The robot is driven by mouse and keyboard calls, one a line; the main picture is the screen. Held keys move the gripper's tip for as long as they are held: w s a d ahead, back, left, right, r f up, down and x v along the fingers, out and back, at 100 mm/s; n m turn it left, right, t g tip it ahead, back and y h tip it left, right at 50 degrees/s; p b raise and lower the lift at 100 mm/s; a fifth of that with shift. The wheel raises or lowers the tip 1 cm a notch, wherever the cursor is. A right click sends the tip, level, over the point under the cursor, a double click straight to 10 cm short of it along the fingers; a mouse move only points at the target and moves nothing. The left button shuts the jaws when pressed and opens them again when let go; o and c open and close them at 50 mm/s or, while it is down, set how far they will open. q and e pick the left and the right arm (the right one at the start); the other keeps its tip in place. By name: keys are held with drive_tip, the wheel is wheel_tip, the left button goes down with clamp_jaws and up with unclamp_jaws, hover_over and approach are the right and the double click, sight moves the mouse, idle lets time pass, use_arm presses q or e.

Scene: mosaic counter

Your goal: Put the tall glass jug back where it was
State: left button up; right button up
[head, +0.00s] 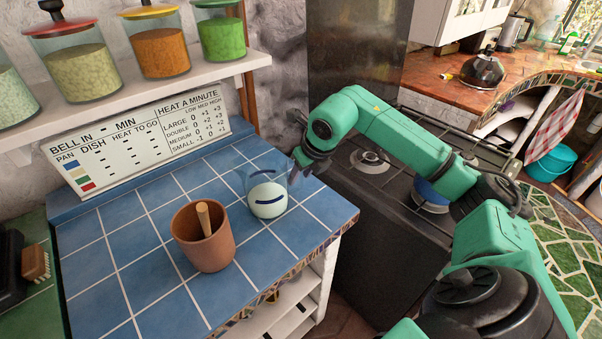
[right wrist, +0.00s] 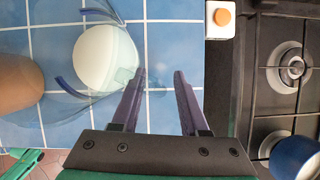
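The clear glass jug (head: 278,179) stands upright on the blue tiled counter, near its right edge by the stove. It has dark blue trim and a rounded pale white shape inside. The right wrist view shows the jug (right wrist: 105,57) from above, left of my right gripper (right wrist: 160,73). My right gripper also shows in the head view (head: 300,165), at the jug's right side. Its fingers are apart, with only blue tile seen between them. The left finger is close to the jug's edge; I cannot tell whether it touches.
A brown clay pot (head: 204,243) with a wooden handle in it stands left of the jug. A small white box with an orange top (right wrist: 221,18) sits near the stove. A blue pot (head: 432,194) is on the stove. Blue tiles (head: 115,235) at left are clear.

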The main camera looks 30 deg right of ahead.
drive_tip(key=shift+r, duration=0.1)
drive_tip(key=v, duration=1.2)
drive_tip(key=shift+b, duration=0.45)
